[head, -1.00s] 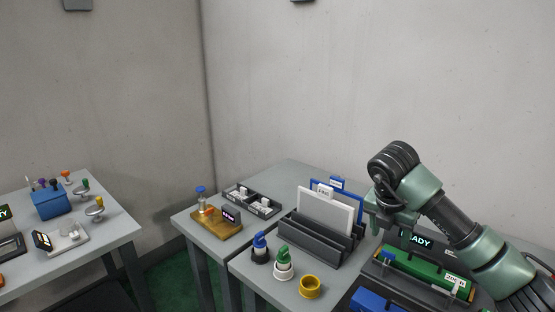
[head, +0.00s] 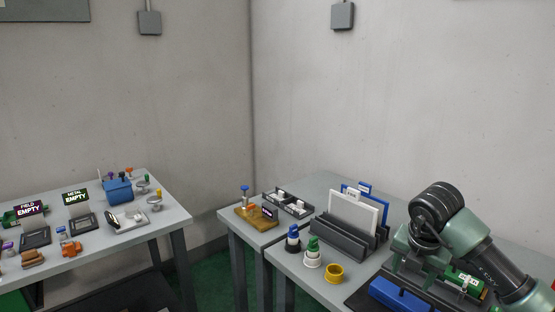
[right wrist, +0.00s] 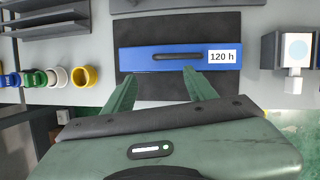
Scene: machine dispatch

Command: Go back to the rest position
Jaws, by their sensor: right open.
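My right gripper (right wrist: 160,88) is open in the right wrist view, its two green fingers apart. Between and beyond the fingertips is a blue block labelled "120 h" (right wrist: 135,58) on a dark mat (right wrist: 180,25); the fingers do not grip it. In the head view the right arm comes in from the right, over the table's right part, and its gripper (head: 418,260) points down. The blue block (head: 400,294) lies in front of it, and a green block (head: 466,282) is partly hidden behind the arm. My left gripper is not in view.
A dark rack (head: 343,238) holds a white and a blue panel. Blue and green knobs and a yellow ring (head: 334,274) stand in front. A brass-coloured block (head: 256,217) and a divided tray (head: 288,202) lie left. A second table (head: 150,225) with signs and parts stands farther left.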

